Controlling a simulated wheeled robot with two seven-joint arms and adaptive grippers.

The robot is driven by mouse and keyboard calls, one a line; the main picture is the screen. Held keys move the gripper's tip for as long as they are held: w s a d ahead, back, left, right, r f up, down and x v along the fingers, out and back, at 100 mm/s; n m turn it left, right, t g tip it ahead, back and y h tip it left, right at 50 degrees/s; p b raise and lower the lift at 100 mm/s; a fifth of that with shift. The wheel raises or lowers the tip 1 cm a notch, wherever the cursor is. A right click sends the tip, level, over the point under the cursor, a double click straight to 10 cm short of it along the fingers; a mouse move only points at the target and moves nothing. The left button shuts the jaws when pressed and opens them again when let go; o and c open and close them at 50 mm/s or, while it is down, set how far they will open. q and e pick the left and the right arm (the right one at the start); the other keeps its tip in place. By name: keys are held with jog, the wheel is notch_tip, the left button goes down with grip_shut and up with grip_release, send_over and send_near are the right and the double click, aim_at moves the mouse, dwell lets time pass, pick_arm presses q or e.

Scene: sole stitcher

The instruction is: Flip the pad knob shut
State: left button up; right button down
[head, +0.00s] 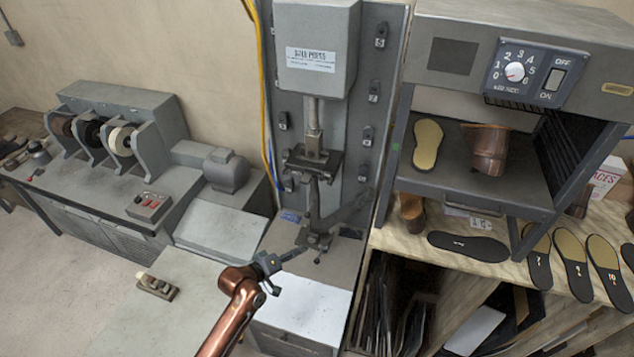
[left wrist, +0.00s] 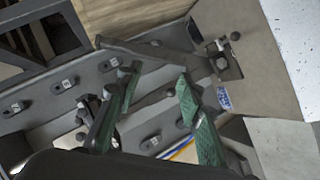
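The sole press (head: 318,50) stands at the middle of the head view. On its bed is a dark clamp-like pad fitting (head: 316,240) with small ball knobs and a slanting bar. In the left wrist view the fitting (left wrist: 222,62) is at upper right, with a dark ball knob (left wrist: 235,36) beside it. I cannot tell for certain which knob is the pad knob. My left gripper (head: 284,262) is in front of the fitting, below and left of it. In the left wrist view its green-padded fingers (left wrist: 157,100) are spread, with nothing gripped between them. My right gripper is out of view.
Numbered knobs (head: 375,88) line the press's back panel. At right, an oven-like cabinet (head: 440,75) has a dial and shelf, with soles (head: 570,265) on the counter below. A grinder bench (head: 115,120) stands at left. The white plate (head: 305,300) before the press is clear.

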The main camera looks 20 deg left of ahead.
pick_arm(q)
jog(key=w+r+n+t+h, duration=0.2)
jog(key=w+r+n+t, duration=0.15)
jog(key=w+r, duration=0.55)
jog(key=n+t, duration=0.1)
jog(key=n, duration=0.2)
send_near(320, 179)
jog(key=p+x, duration=0.1)
jog(key=x, duration=0.6)
jog(key=shift+w+d+p, duration=0.15)
jog(key=shift+w+p, duration=0.05)
jog(key=shift+p, duration=0.1)
jog(key=shift+w+d, duration=0.15)
jog(key=shift+w, duration=0.2)
grip_shut()
